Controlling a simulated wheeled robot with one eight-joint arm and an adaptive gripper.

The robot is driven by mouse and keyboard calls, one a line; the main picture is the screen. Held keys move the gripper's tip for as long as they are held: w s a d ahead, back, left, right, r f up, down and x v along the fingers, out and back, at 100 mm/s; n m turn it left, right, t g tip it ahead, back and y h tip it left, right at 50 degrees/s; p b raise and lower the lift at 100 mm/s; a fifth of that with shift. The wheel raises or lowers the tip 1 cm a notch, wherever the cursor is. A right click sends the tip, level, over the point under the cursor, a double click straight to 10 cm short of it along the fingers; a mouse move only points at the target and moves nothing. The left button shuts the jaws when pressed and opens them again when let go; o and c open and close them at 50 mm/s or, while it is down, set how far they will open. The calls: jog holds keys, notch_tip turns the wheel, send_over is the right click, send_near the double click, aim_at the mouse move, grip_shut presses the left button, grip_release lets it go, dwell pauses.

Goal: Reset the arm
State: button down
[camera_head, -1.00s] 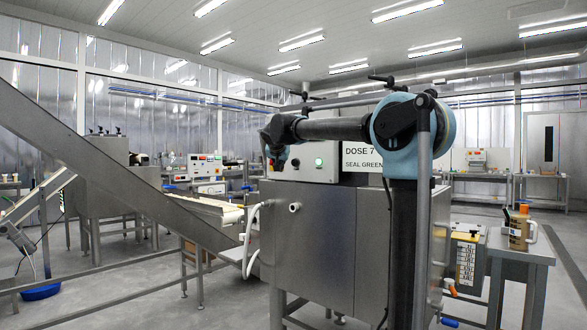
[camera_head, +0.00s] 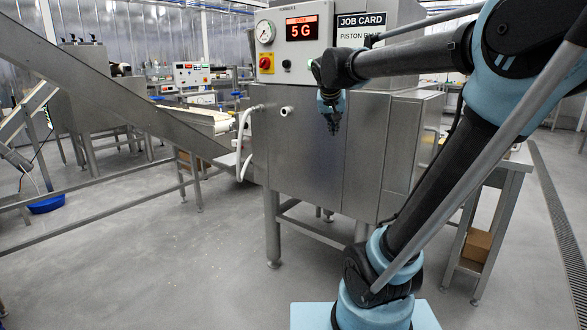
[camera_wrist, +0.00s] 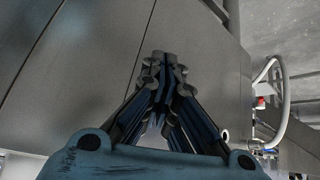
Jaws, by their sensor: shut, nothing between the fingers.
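My gripper (camera_head: 332,128) hangs at the end of my arm, fingers pointing down, in front of the steel machine's front panel (camera_head: 290,150). In the wrist view my gripper (camera_wrist: 160,62) shows its fingers drawn together at the tips with nothing between them. The machine's grey panel (camera_wrist: 80,75) lies beyond them. My arm runs from the lower middle up to the right, then back left to the gripper.
Above the panel are a control box (camera_head: 293,46) reading "5 G" and a job card sign (camera_head: 367,20). A sloping conveyor (camera_head: 130,105) stands left. A steel table (camera_head: 500,190) with a cardboard box (camera_head: 478,245) stands right. The floor (camera_head: 170,260) at front left is clear.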

jog(key=s+d+f+n+g+y, duration=0.1)
jog(key=s+d+f+g, duration=0.1)
jog(key=s+f, duration=1.1)
jog(key=s+d+f+n+g+y, duration=0.1)
jog(key=s+d+f+g, duration=0.1)
jog(key=s+f, duration=1.2)
jog(key=shift+s+d+g, duration=0.4)
jog(key=shift+s+d, duration=0.1)
jog(key=shift+s, duration=0.25)
jog(key=shift+w+f, duration=0.2)
jog(key=shift+w, duration=0.3)
